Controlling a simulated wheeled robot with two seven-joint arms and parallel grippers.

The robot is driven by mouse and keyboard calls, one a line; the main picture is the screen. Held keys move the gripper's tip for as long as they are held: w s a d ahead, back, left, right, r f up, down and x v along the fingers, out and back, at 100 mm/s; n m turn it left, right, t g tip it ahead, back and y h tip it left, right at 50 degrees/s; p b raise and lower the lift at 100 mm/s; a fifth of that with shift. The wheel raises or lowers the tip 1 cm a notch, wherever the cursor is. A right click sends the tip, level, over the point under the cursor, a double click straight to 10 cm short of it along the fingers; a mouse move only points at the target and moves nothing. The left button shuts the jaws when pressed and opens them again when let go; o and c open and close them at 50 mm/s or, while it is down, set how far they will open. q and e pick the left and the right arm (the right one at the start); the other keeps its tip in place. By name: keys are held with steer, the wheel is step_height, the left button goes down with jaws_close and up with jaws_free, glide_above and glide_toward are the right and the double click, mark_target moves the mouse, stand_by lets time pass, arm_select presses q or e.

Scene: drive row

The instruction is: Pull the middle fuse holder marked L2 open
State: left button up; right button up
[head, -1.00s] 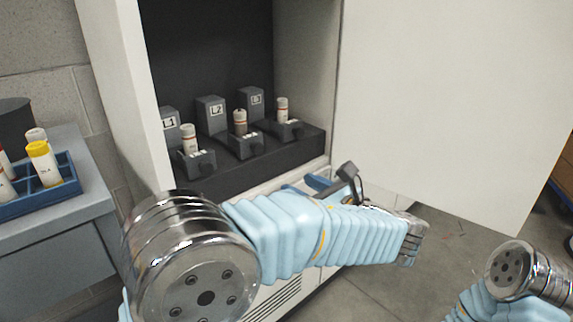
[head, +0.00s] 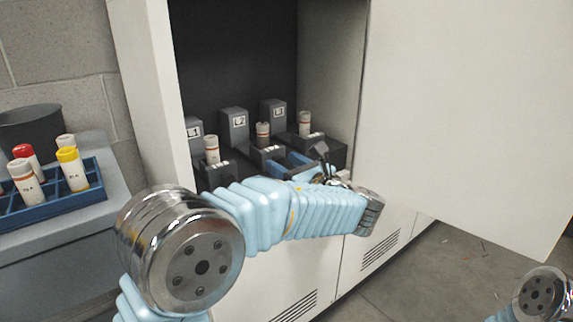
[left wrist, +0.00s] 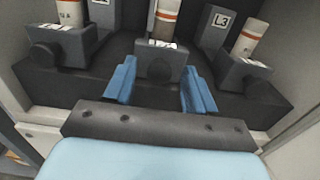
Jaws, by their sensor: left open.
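The middle fuse holder has a grey block marked L2 (head: 238,121) and a grey front part (head: 268,152) with a knob, which shows in the left wrist view (left wrist: 162,66). A fuse with a darkened lower body (head: 263,134) stands upright in it. My left gripper (head: 288,163) is open, its blue fingers pointing at this holder. In the left wrist view, the fingertips (left wrist: 160,78) lie left and right of the holder's front, with nothing gripped between them; contact cannot be told. My right gripper is out of view.
Holders L1 (head: 221,172) and L3 (head: 318,143) flank it, each with a white fuse. An open cabinet door (head: 470,110) stands at right. A blue rack (head: 60,210) with several fuses sits on the grey side table (head: 40,250).

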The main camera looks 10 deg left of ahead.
arm_select(q)
jaws_close()
stand_by(0.3)
